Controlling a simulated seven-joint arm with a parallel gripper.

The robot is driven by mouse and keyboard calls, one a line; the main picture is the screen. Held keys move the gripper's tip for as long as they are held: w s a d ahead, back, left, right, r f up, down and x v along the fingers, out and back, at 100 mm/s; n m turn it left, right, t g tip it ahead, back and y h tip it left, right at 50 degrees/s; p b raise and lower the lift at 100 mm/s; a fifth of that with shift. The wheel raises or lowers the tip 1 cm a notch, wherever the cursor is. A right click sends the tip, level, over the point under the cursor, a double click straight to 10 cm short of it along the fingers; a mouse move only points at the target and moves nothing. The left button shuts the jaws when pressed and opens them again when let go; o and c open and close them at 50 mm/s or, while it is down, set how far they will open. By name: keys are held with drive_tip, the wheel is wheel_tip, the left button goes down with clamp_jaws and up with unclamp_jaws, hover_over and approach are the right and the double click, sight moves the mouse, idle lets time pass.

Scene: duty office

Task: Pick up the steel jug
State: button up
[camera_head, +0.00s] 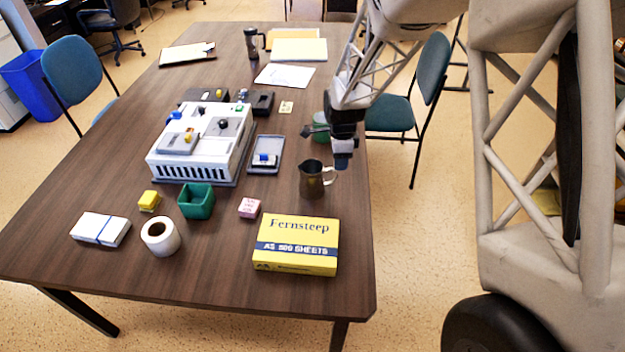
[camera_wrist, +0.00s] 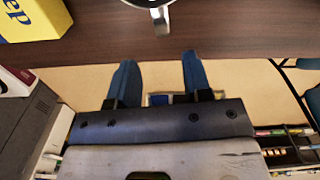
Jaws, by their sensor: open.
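The steel jug (camera_head: 312,182) stands upright on the table near its right edge, with its handle on the right. In the wrist view, only part of the jug (camera_wrist: 160,3) shows at the top edge, its handle (camera_wrist: 161,20) pointing down toward the fingers. My gripper (camera_head: 329,146) is above the table's right edge, just behind and above the jug in the head view. In the wrist view, my gripper (camera_wrist: 158,58) has its two blue fingers apart with nothing between them. The handle lies beyond the fingertips, and the jug is clear of the fingers.
A yellow paper box (camera_head: 296,245) stands in front of the jug, and a pink block (camera_head: 249,208) is to its left. A grey tray (camera_head: 265,155) lies behind left. A green object (camera_head: 321,127) is partly hidden by my gripper. A chair (camera_head: 420,90) stands right of the table.

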sight(318, 179)
drive_tip(key=shift+w+a+f, duration=0.15)
drive_tip(key=shift+f, duration=0.1)
drive_tip(key=shift+f, duration=1.25)
drive_tip(key=shift+f, duration=0.15)
drive_tip(key=shift+w+a+f, duration=0.1)
drive_tip(key=shift+a+f, duration=0.05)
drive_tip(key=shift+f, duration=2.35)
clamp_jaws()
